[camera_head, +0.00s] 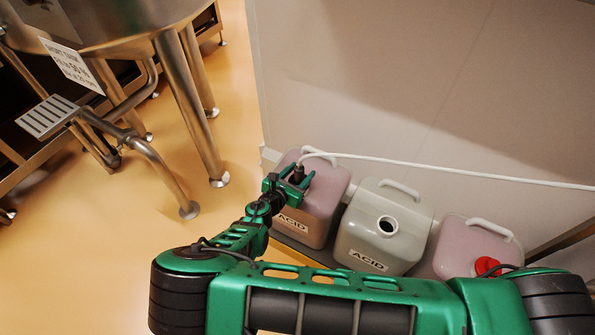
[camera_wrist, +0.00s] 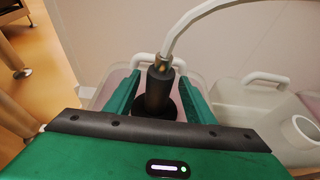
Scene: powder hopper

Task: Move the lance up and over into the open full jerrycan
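The lance (camera_head: 297,173) is a dark upright cylinder with a brass fitting and a white hose at its top. It stands in the mouth of the left, pinkish jerrycan (camera_head: 322,205). In the wrist view the lance (camera_wrist: 160,88) is between the two green fingers of my gripper (camera_wrist: 158,92). The fingers look apart, with a narrow gap beside the lance. In the head view my gripper (camera_head: 287,183) is at the left jerrycan's top. The middle jerrycan (camera_head: 362,228), grey-white and labelled ACID, has an uncapped mouth (camera_head: 388,226). Its contents are not visible.
A third, pinkish jerrycan (camera_head: 462,240) with a red cap (camera_head: 487,266) stands at the right. The white hose (camera_head: 450,172) runs rightward along the pale wall behind the jerrycans. A steel tank (camera_head: 130,20) on legs stands at the left. Open floor lies between.

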